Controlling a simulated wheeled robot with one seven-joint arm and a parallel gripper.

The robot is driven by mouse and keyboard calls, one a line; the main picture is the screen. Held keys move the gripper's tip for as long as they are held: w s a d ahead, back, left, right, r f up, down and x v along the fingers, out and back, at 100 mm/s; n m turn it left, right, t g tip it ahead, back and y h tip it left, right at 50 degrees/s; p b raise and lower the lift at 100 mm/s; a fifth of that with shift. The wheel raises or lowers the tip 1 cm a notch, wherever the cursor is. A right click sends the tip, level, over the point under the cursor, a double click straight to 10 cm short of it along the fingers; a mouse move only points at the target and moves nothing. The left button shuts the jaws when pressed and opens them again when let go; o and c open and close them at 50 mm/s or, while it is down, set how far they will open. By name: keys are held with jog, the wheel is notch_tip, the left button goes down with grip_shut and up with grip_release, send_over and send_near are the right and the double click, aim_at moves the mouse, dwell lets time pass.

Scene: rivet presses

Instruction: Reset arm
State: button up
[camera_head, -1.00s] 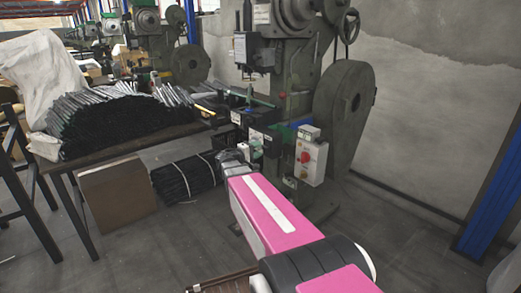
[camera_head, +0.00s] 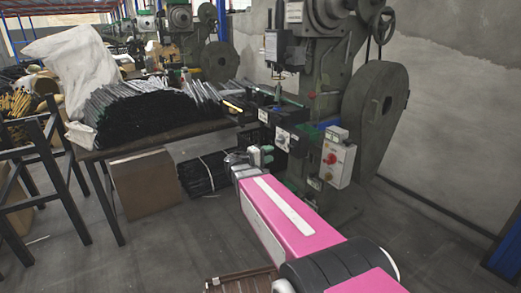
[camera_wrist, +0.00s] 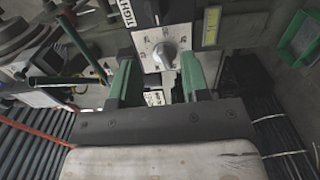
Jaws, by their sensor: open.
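My arm, pink with a white stripe, reaches forward in the head view toward the green rivet press (camera_head: 345,110). My gripper (camera_wrist: 157,75) shows in the wrist view with two green fingers spread apart and nothing between them. In the head view the gripper (camera_head: 262,155) is small, near the front of the press. Behind the fingers in the wrist view is a control panel with a silver rotary knob (camera_wrist: 165,53). I cannot tell the exact gap between fingertips and panel.
A table (camera_head: 150,137) on the left bears a large pile of dark rods (camera_head: 140,115) and a white sack (camera_head: 72,65). A cardboard box (camera_head: 145,185) and a bundle of black rods (camera_head: 203,172) are beneath. A control box (camera_head: 338,160) with a red button is on the press.

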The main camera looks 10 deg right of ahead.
jog(key=s+f+m+g+y, duration=0.1)
jog(key=s+f+g+y, duration=0.1)
jog(key=s+f+y, duration=0.4)
jog(key=s+f+m+g+y, duration=0.1)
jog(key=s+f+g+y, duration=0.15)
jog(key=f, duration=0.55)
jog(key=s+a+f+m+g+y, duration=0.1)
jog(key=s+a+f+m+y, duration=0.1)
jog(key=s+a+f+y, duration=0.4)
jog(key=s+a+y, duration=0.2)
jog(key=a, duration=0.1)
jog(key=shift+g, duration=0.35)
